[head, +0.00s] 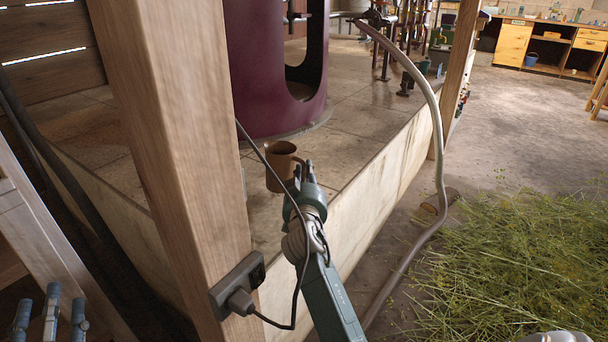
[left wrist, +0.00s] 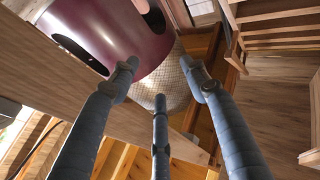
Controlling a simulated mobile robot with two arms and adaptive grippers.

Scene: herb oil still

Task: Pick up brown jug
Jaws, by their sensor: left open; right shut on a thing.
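The brown jug (head: 283,160) is upright at the tiled platform near its front edge, beside the wooden post. My right gripper (head: 305,180) is shut on the jug at its right side, where the handle is; the fingers partly hide it. I cannot tell whether the jug's base touches the tiles. My left gripper (head: 51,305) is at the bottom left of the head view, far from the jug. In the left wrist view its fingers (left wrist: 163,80) are spread and empty.
A thick wooden post (head: 185,130) with a socket box (head: 238,285) and black cable stands just left of my right arm. A maroon still body (head: 262,75) rises behind the jug. A grey hose (head: 437,130) and cut herbs (head: 520,260) lie right.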

